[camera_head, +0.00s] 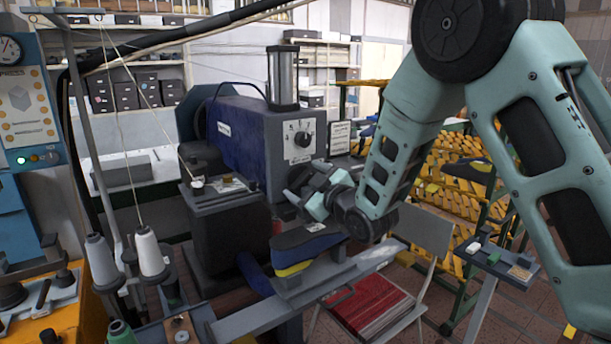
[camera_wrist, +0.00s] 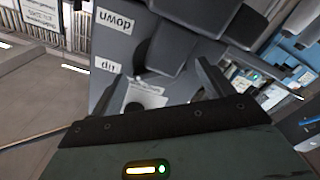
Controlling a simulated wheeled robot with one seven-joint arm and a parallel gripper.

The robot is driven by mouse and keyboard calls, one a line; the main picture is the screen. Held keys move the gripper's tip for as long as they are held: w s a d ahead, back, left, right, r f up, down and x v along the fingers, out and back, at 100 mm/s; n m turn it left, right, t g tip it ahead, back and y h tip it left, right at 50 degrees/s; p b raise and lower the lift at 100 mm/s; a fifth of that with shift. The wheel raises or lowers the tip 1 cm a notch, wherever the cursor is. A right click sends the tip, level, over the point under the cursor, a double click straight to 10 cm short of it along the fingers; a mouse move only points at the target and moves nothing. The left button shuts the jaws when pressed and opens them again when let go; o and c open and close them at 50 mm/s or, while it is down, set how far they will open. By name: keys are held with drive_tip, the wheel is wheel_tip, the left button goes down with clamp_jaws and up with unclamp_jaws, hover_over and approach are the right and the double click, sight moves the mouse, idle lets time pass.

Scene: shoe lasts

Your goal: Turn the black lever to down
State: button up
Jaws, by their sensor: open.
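My gripper (camera_head: 302,190) is in front of the grey end of a blue machine (camera_head: 240,132). In the wrist view its two fingers (camera_wrist: 163,78) are apart, with nothing between them touching either. The grey panel (camera_wrist: 97,50) beyond them carries upside-down labels, "down" (camera_wrist: 115,20) and "up" (camera_wrist: 108,65). A dark part beside the labels (camera_wrist: 144,52) may be the black lever; its shape and position are unclear. In the head view I cannot pick out the lever; my gripper covers the lower part of the machine's end.
A black dial knob (camera_head: 302,139) sits on the machine's end face, above my gripper. A dark box (camera_head: 228,235) stands to the left. A blue and yellow shoe last (camera_head: 303,247) lies below my gripper on a grey bench.

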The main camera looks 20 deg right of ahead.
drive_tip(key=shift+w, duration=0.15)
drive_tip(key=shift+c, duration=0.3)
drive_tip(key=c, duration=0.9)
drive_tip(key=shift+c, duration=0.2)
